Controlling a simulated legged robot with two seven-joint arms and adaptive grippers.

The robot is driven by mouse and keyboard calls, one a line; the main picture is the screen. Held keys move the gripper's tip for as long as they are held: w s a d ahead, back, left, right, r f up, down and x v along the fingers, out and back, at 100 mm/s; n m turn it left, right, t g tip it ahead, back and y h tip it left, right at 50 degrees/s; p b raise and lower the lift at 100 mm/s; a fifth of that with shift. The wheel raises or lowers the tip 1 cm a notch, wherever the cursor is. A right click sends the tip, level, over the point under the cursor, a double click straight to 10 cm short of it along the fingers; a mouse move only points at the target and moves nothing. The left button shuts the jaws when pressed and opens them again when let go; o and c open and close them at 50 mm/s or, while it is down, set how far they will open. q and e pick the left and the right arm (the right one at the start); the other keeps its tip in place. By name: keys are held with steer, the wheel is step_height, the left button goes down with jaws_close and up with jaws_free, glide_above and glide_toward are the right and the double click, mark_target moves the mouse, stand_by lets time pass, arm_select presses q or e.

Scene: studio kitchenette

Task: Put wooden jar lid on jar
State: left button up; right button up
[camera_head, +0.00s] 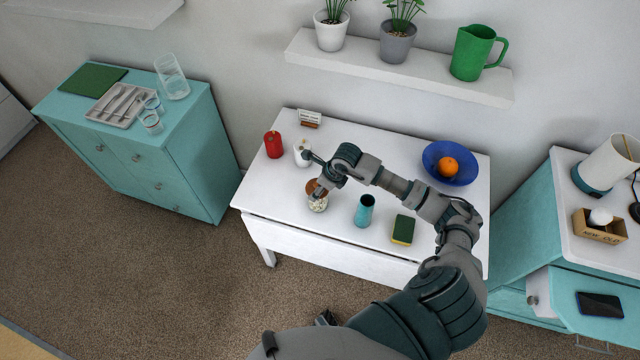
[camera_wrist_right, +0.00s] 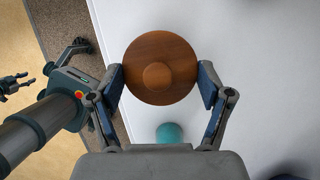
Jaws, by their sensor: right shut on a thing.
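The wooden lid (camera_wrist_right: 160,68) is a round brown disc with a knob, held between the two fingers of my right gripper (camera_wrist_right: 160,84). In the head view the lid (camera_head: 313,186) shows just above the small jar (camera_head: 318,204), which has pale, speckled contents and stands near the table's front edge. My right gripper (camera_head: 320,190) is over the jar, partly hiding both. I cannot tell whether lid and jar touch. The jar is hidden under the lid in the wrist view. A dark part that seems to be my left gripper (camera_head: 326,318) shows low in the head view.
Clear space lies left of the jar.

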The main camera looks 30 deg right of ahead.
steer(key=shift+d+f, duration=0.1)
steer(key=shift+f, duration=0.15)
steer(key=o, duration=1.5)
steer(key=shift+o, duration=0.2)
steer(key=shift+w+d, duration=0.1)
steer(key=shift+w, duration=0.1)
steer(key=shift+r, duration=0.25)
steer(key=shift+s+r+p, duration=0.15)
steer(key=shift+r+p, duration=0.3)
steer(key=shift+r, duration=0.05)
steer(key=shift+p+v, duration=1.7)
steer(key=shift+v, duration=1.25)
